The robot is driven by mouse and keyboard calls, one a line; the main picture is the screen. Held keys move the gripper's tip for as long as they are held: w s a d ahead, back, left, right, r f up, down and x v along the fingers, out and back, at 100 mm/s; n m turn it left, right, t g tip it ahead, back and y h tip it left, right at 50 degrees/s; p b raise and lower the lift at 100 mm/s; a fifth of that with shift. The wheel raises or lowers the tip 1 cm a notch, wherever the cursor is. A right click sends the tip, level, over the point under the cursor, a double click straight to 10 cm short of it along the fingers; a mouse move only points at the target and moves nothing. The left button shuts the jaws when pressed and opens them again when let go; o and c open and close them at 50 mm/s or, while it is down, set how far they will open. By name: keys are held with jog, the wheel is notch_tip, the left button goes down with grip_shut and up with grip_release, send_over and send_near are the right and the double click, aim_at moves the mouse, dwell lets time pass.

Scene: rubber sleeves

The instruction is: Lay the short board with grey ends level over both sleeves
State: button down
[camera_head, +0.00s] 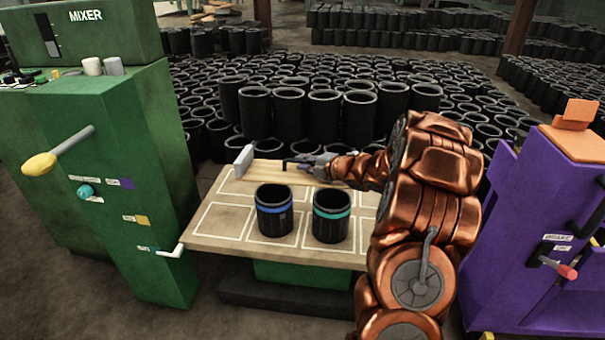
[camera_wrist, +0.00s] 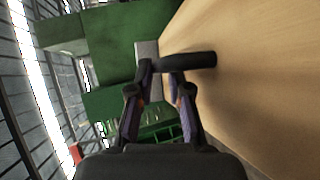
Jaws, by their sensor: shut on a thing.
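The short board (camera_head: 264,170) has a grey end (camera_head: 243,161) at its left. It is behind the two sleeves, over the back of the work table; whether it touches the table I cannot tell. My gripper (camera_head: 308,162) is shut on the board's black handle (camera_wrist: 198,60). The wrist view shows the wooden face (camera_wrist: 265,75) close on the right and the grey end (camera_wrist: 147,49) beyond the fingers. The board's other end is hidden by my arm. The blue-banded sleeve (camera_head: 274,220) and the teal-banded sleeve (camera_head: 331,226) stand upright and apart, with open tops.
The table (camera_head: 215,237) has white outlined rectangles and is bare in front and at the left. A green mixer (camera_head: 125,180) stands at the left, a purple cabinet (camera_head: 520,240) at the right. Many black sleeves (camera_head: 290,112) stand behind the table.

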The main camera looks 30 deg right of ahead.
jog(key=shift+s+d+f, duration=0.2)
jog(key=shift+d+f, duration=0.3)
jog(key=shift+f, duration=0.1)
notch_tip(320, 180, down, 6)
jog(key=b, duration=0.3)
jog(key=shift+f+b, duration=0.2)
jog(key=shift+b, duration=0.1)
jog(key=shift+f, duration=0.25)
jog(key=c, duration=1)
grip_release()
jog(key=shift+s, duration=0.1)
jog(key=shift+v, duration=5.95)
jog(key=shift+r, duration=0.1)
